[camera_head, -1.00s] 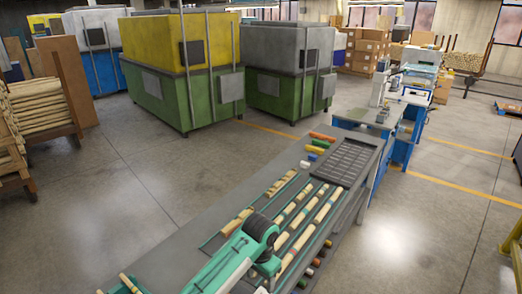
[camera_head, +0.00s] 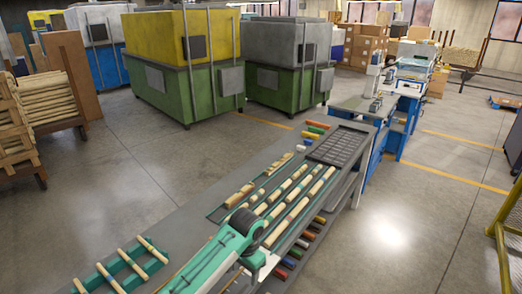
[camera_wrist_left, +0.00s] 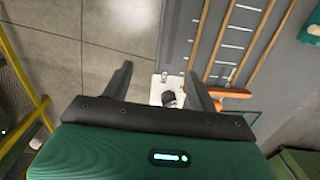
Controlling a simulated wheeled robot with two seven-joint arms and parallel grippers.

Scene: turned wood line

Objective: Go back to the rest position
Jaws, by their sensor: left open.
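My left arm, green with a black joint, reaches over the bench in the head view, coming from the bottom edge. Its gripper is mostly hidden there behind the arm. In the left wrist view my left gripper (camera_wrist_left: 158,80) is open, its two dark fingers apart with nothing held between them. A white plate with a dark round part (camera_wrist_left: 168,98) shows beyond and between the fingers, apart from them as far as I can tell. My right gripper is not in view.
The long grey bench (camera_head: 180,215) carries rows of pale turned wood pieces (camera_head: 290,205) and a dark slotted tray (camera_head: 340,147). A green rack (camera_head: 125,268) with wood sticks stands front left. Coloured pieces lie along the right side. A yellow rail (camera_head: 505,225) is at right.

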